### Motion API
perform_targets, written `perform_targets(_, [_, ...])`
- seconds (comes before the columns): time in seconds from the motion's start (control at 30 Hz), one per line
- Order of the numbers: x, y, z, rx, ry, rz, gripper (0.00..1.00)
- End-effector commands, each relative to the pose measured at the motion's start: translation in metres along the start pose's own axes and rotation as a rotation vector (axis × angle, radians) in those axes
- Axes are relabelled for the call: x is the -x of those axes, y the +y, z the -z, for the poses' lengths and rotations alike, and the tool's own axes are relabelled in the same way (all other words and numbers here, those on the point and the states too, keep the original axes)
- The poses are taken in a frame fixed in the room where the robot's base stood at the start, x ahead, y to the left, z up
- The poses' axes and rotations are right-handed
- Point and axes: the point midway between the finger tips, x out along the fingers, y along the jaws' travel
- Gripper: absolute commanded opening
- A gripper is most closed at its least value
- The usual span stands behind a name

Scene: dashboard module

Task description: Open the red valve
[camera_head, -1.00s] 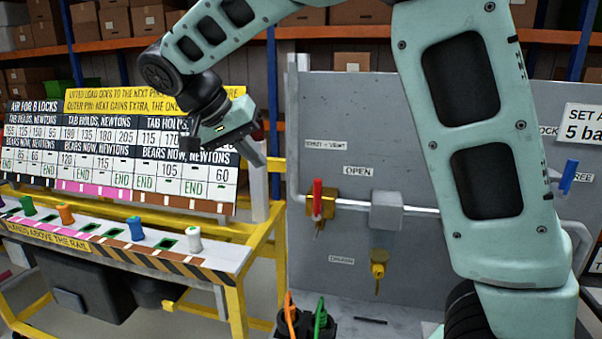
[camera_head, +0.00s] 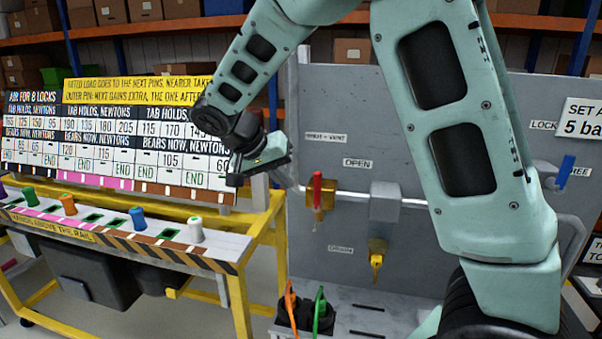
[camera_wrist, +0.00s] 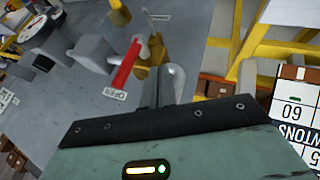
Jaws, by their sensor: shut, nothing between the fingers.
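The red valve handle (camera_head: 317,188) stands upright on a brass valve body (camera_head: 321,215) at the left of the grey panel. The "OPEN" label (camera_head: 357,163) is to the right of the handle, a little higher. My gripper (camera_head: 293,183) is just left of the handle in the head view, shut and empty, with a visible gap to the handle. In the wrist view the red handle (camera_wrist: 126,66) and brass body (camera_wrist: 156,52) appear just beyond my shut fingers (camera_wrist: 160,88). The fingers do not visibly touch the handle.
A horizontal pipe (camera_head: 350,196) runs through the valve to a grey block (camera_head: 385,202). A yellow drain valve (camera_head: 376,260) is below. A blue handle (camera_head: 565,172) is at right. A yellow-framed bench (camera_head: 240,285) with several coloured pegs stands left.

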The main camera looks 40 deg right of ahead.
Motion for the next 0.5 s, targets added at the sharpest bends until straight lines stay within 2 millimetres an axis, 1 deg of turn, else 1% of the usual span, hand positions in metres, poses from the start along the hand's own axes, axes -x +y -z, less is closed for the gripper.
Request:
perform_targets(0.03, [0.000, 0.011, 0.002, -0.002, -0.001, -0.002, 0.00])
perform_targets(0.2, [-0.011, 0.029, 0.001, -0.001, 0.000, 0.000, 0.00])
perform_targets(0.33, [-0.015, 0.034, 0.001, 0.000, 0.000, 0.000, 0.00])
perform_targets(0.5, [-0.017, 0.035, 0.000, 0.000, 0.001, 0.001, 0.00])
